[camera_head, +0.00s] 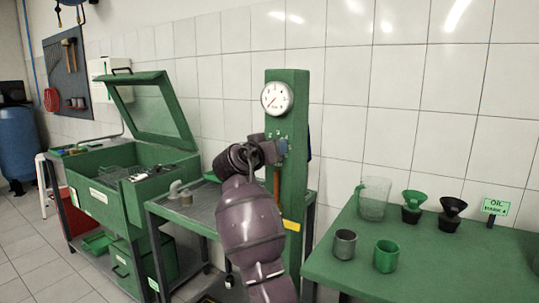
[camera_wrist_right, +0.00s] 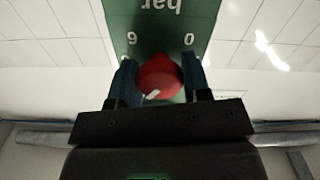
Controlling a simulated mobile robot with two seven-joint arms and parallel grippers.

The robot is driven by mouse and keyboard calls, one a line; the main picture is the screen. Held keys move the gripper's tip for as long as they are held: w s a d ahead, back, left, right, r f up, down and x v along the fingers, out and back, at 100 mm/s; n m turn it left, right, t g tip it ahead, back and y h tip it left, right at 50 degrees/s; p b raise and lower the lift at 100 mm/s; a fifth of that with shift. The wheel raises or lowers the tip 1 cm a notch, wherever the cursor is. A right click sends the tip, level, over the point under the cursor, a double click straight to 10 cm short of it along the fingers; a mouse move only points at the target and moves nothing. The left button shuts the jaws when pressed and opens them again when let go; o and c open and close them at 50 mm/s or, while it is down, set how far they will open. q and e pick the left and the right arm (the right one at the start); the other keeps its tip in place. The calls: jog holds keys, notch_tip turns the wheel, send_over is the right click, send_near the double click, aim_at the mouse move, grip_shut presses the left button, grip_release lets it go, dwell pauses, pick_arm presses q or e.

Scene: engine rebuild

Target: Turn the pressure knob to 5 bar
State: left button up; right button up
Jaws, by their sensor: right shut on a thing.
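The red pressure knob (camera_wrist_right: 160,72) sits on a green panel (camera_wrist_right: 178,18) in the right wrist view, with "bar" and a number on each side, seen upside down. A white mark shows on the knob's lower left part in that picture. My right gripper (camera_wrist_right: 160,82) is shut on the knob, one finger on each side. In the head view my right gripper (camera_head: 281,147) is at the front of the green post (camera_head: 290,90), and the knob is hidden there. A round white gauge (camera_head: 277,98) is above it, its red needle toward the lower left. My left gripper is out of view.
A green table (camera_head: 420,275) at right holds a clear jug (camera_head: 373,198), cups, funnels and an oil sign (camera_head: 495,206). At left stand a green cabinet with a raised lid (camera_head: 150,110) and a grey-topped bench (camera_head: 205,207) beside the post.

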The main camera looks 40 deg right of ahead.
jog(key=m+b, duration=0.1)
jog(key=f+m+b, duration=0.1)
jog(key=m, duration=0.1)
jog(key=shift+w+m, duration=0.15)
jog(key=shift+m, duration=0.15)
jog(key=m+b, duration=0.1)
jog(key=m, duration=0.1)
jog(key=shift+m+b, duration=0.3)
jog(key=m+b, duration=0.2)
jog(key=m, duration=0.1)
jog(key=shift+r+m, duration=0.1)
jog(key=shift+m, duration=0.2)
jog(key=shift+r+m, duration=0.1)
jog(key=shift+m, duration=0.3)
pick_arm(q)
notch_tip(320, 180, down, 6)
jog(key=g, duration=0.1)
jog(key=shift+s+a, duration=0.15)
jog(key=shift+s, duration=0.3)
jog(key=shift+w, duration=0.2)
pick_arm(e)
jog(key=shift+r+m, duration=0.1)
jog(key=shift+m, duration=0.2)
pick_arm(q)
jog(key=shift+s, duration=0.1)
